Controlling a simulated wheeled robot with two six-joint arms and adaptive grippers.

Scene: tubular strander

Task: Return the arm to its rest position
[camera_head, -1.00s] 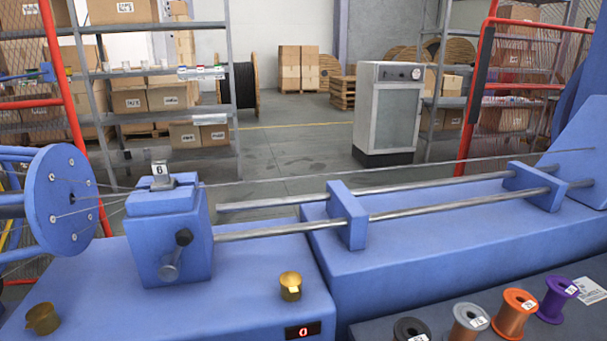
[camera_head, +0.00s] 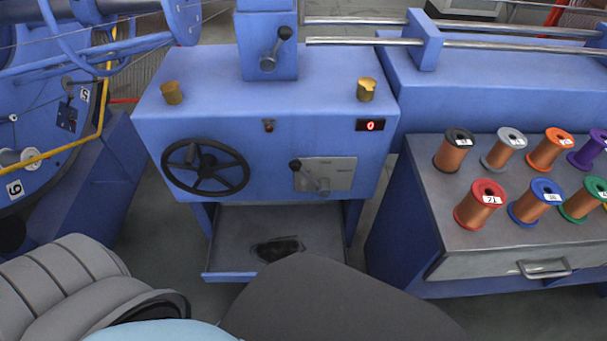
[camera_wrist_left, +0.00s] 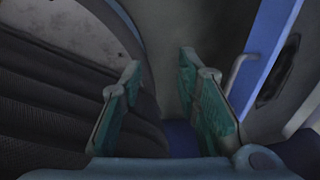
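My left gripper (camera_wrist_left: 168,100) shows in the left wrist view with its two green-padded fingers apart and nothing between them. It hangs low, with dark ribbed covering at the left and a blue frame edge at the right. In the head view, part of my own arm with a grey ribbed cover (camera_head: 65,290) is at the lower left, and neither gripper can be seen there. My right gripper is in no frame.
A blue machine cabinet (camera_head: 225,115) with a black handwheel (camera_head: 205,167) and a small lever (camera_head: 310,177) stands ahead. At the right, a workbench (camera_head: 430,200) carries several wire spools, including a red one (camera_head: 481,204). A large blue wheel (camera_head: 40,130) is at the left.

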